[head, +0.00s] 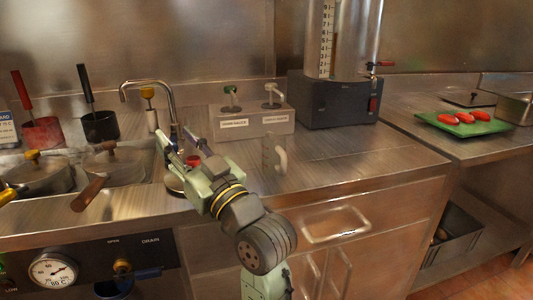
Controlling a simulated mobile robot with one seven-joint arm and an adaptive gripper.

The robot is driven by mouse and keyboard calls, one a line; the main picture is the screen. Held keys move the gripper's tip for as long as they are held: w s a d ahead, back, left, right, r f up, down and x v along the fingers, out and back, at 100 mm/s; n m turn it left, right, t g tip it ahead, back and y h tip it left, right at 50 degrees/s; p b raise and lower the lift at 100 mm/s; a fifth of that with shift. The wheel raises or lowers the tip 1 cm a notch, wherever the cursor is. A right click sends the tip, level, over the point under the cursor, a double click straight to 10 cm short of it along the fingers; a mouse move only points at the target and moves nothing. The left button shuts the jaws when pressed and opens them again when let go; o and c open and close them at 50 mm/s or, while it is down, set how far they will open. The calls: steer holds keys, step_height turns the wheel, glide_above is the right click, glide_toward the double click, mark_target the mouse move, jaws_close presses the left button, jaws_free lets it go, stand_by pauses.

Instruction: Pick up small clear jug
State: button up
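The small clear jug (268,152) stands upright on the steel counter, right of my gripper and in front of the dispenser box. It is see-through with a pale handle (281,160) on its right side. My gripper (186,160) reaches up and left over the counter, beside the sink's right edge. Its fingers look spread apart, with nothing clearly held between them. A small red item shows near the fingers. The gripper is apart from the jug in the picture.
A tap (151,92) rises behind the gripper. A dispenser box (251,123) and a dark-based urn (335,102) stand behind the jug. Counter right of the jug is clear. A green board (488,128) lies far right.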

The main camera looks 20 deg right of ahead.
mark_target(286, 160)
steer(key=s+d+f+m+g+h+p, duration=0.1)
steer(key=s+d+f+h, duration=0.15)
steer(key=d, duration=0.55)
steer(key=s+d+f+m+h, duration=0.2)
steer(key=s+d+f, duration=0.1)
steer(key=d, duration=0.4)
steer(key=s+d+f+m+g+h+p, duration=0.1)
steer(key=s+d+f+h, duration=0.15)
steer(key=d, duration=0.55)
steer(key=x, duration=0.4)
steer(key=shift+a+p, duration=0.15)
steer(key=shift+p, duration=0.2)
steer(key=w, duration=0.1)
steer(key=w+p, duration=0.1)
steer(key=w, duration=0.1)
steer(key=w+a+r+p, duration=0.1)
steer(key=shift+w+a+r, duration=0.1)
steer(key=shift+w+r, duration=0.05)
steer(key=shift+w, duration=0.6)
jaws_close()
